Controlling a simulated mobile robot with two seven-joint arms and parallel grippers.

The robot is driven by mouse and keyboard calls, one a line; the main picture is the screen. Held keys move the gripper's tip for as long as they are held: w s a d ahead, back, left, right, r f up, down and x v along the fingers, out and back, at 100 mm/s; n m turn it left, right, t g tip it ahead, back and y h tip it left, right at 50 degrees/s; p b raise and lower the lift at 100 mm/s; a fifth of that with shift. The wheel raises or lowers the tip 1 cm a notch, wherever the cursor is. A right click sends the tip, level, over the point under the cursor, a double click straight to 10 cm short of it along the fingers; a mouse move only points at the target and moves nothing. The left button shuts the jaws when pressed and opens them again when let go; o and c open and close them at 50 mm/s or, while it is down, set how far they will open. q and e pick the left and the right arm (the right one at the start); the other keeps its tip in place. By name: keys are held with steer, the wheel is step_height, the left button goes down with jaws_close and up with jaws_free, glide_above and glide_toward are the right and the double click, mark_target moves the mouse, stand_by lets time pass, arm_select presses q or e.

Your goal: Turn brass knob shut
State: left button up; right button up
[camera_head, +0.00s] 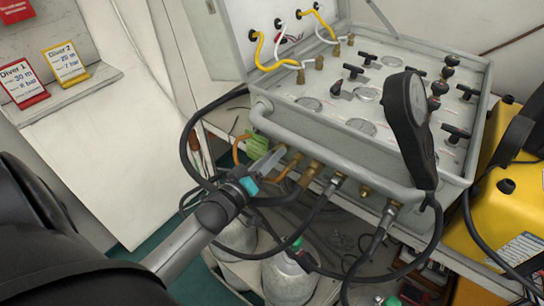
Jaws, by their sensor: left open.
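The grey diver air panel (310,111) stands open on a shelf, with black T-handles and gauges on its top face. Brass fittings (311,173) stick out low on its front edge, with hoses on some; another brass piece (366,191) sits further right. I cannot tell for certain which brass part is the knob. My left gripper (270,160) is open at the left end of this row, close to the leftmost brass fittings. Its fingers partly cover that area, and I cannot tell whether they touch brass. My right gripper is not in view.
Black hoses (316,216) loop below the panel around my left gripper. A black handset (410,115) stands over the panel's right side. Gas cylinders (288,280) stand below. A yellow case (515,220) is at right. Red and yellow diver cards (66,64) are at upper left.

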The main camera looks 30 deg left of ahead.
arm_select(q)
steer(key=shift+w, duration=0.15)
jaws_close()
stand_by(0.4)
